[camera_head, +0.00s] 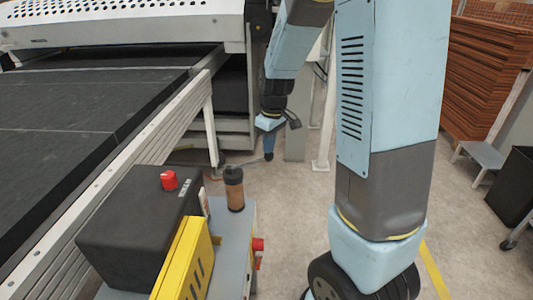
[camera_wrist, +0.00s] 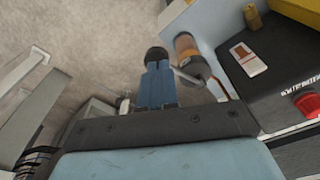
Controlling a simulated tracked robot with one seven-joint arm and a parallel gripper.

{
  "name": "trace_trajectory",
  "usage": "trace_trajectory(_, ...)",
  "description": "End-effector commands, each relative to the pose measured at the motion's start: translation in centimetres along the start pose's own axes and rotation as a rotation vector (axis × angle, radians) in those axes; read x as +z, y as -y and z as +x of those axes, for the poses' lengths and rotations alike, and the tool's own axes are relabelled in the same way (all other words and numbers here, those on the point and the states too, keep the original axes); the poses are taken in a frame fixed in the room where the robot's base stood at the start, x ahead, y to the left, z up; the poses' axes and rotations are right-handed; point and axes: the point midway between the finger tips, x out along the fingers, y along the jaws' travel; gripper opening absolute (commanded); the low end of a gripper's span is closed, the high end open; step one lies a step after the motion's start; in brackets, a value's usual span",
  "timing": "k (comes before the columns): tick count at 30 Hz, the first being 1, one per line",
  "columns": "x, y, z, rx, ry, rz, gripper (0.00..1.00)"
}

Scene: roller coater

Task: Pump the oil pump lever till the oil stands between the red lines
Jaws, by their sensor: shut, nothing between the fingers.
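The oil pump's amber cylinder (camera_head: 236,192) has a dark cap and stands on the grey machine stand. It also shows in the wrist view (camera_wrist: 187,50). The thin grey pump lever (camera_head: 250,161) runs from near the cylinder to a dark round knob (camera_wrist: 155,54). My gripper (camera_head: 268,148) points down at the lever's outer end. Its blue fingers (camera_wrist: 157,87) are shut and empty, with their tips over or against the knob; contact cannot be told. The red lines and oil level are too small to make out.
A black box with a red button (camera_head: 169,180) and a yellow guard (camera_head: 184,262) stand beside the cylinder. A conveyor rail (camera_head: 125,165) lies left, and a white post (camera_head: 324,130) stands behind my gripper. Bare floor lies around the lever's end.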

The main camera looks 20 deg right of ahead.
Motion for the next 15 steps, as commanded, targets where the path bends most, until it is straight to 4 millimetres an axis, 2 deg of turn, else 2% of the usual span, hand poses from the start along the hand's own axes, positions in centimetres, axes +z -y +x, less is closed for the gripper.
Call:
trace_trajectory(8,0.1,0.0,0.1,0.000,0.001,0.000,0.00)
trace_trajectory(15,0.3,0.0,2.1,-0.001,0.003,0.000,0.00)
